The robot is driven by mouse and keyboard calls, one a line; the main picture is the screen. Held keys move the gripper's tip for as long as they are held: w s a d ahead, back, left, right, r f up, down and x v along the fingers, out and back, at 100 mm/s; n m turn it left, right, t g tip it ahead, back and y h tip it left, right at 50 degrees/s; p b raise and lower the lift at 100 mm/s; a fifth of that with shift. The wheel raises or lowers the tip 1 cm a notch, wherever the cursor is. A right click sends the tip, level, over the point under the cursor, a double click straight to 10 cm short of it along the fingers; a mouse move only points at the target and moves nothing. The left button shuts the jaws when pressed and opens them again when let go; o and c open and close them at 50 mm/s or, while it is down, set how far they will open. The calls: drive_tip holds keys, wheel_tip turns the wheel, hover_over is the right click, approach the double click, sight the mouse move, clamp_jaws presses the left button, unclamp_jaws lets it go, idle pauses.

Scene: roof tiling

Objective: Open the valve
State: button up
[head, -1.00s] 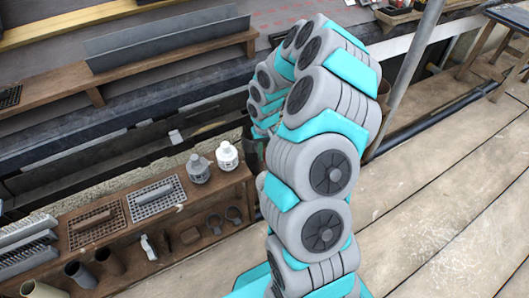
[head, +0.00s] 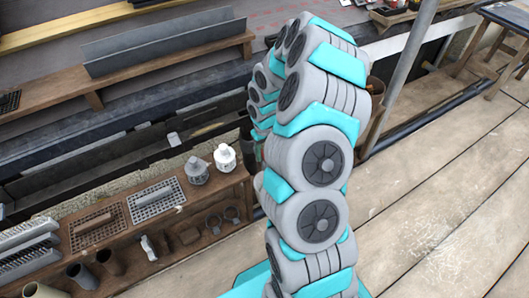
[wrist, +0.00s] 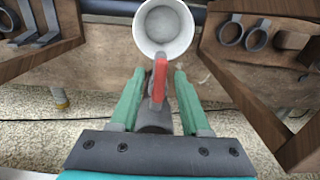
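In the wrist view, a red lever handle (wrist: 159,78), apparently the valve's, stands near the middle, pointing toward a round white cup or pipe mouth (wrist: 163,50). A dark grey cylindrical part (wrist: 155,118) lies behind the lever's lower end. My gripper (wrist: 159,73) has two green fingers spread apart, one on each side of the red lever. Gaps show between the lever and both fingers. In the head view my arm covers this spot, so the valve and gripper do not show there.
In the head view, a wooden shelf (head: 150,233) at lower left holds grey and white fittings (head: 225,157), vent grilles (head: 156,200) and pipe pieces. A grey pole (head: 408,75) rises right of my arm. The plank floor (head: 450,200) at right is clear.

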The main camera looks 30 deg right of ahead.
drive_tip(key=shift+r, duration=0.1)
wheel_tip(320, 180, up, 7)
drive_tip(key=shift+r, duration=0.3)
idle(0.4)
